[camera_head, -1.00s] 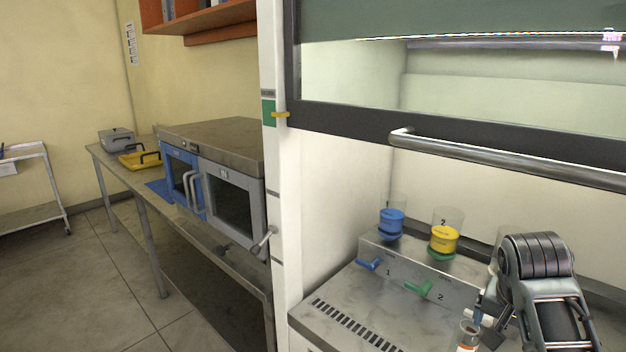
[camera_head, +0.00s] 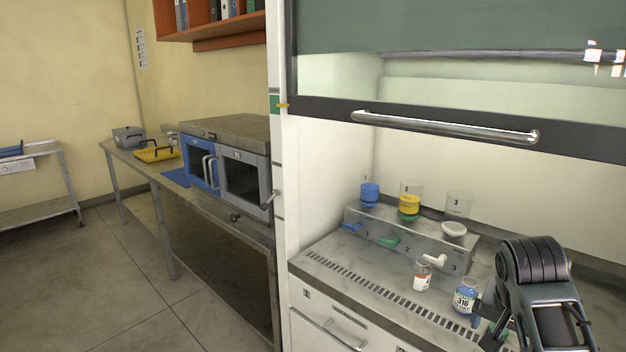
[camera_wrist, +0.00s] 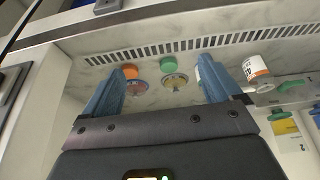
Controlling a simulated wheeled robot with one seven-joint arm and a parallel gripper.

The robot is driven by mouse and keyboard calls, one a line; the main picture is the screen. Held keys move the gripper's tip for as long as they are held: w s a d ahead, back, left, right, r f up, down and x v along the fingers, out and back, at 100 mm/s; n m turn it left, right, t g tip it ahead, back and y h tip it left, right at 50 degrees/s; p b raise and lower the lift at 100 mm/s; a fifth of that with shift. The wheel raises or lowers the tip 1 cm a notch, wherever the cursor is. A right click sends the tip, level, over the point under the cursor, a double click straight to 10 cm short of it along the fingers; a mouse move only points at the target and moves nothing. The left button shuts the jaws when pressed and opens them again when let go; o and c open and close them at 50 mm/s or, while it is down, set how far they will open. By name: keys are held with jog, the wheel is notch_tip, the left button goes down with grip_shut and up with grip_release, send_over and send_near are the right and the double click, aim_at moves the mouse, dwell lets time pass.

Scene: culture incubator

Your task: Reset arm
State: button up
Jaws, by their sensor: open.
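My gripper (camera_head: 487,325) is at the lower right of the head view, at the front of the hood's worktop and partly hidden by my own arm. In the wrist view its two blue fingers (camera_wrist: 164,68) stand apart with nothing held between them. A clear bottle with an orange and white label (camera_head: 422,275) stands upright on the worktop, and a similar bottle (camera_wrist: 257,70) shows right of the fingers in the wrist view. A blue bottle marked 316 (camera_head: 466,298) stands close to the gripper in the head view; I cannot tell whether they touch.
A stepped block (camera_head: 370,228) at the back holds blue, yellow and white numbered funnels. The raised sash handle (camera_head: 445,127) crosses above. Incubators (camera_head: 243,180) stand on a bench at left.

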jog(key=s+a+f+n+t+y, duration=0.1)
jog(key=s+a+f+n+t, duration=0.2)
jog(key=s+a+f, duration=0.5)
jog(key=s+a+f+n+t+y, duration=0.1)
jog(key=s+a+f+n+t, duration=0.15)
jog(key=s+a+f, duration=0.6)
jog(key=s+r+n+t, duration=0.1)
jog(key=s+r+t, duration=0.2)
jog(key=s+r, duration=0.6)
jog(key=s+d+r+n+t+y, duration=0.1)
jog(key=s+r+n+t, duration=0.1)
jog(key=s+r, duration=0.8)
jog(key=s+t, duration=0.1)
jog(key=s, duration=0.5)
jog(key=shift+r+b, duration=0.15)
jog(key=shift+b, duration=0.15)
jog(key=shift+n, duration=0.25)
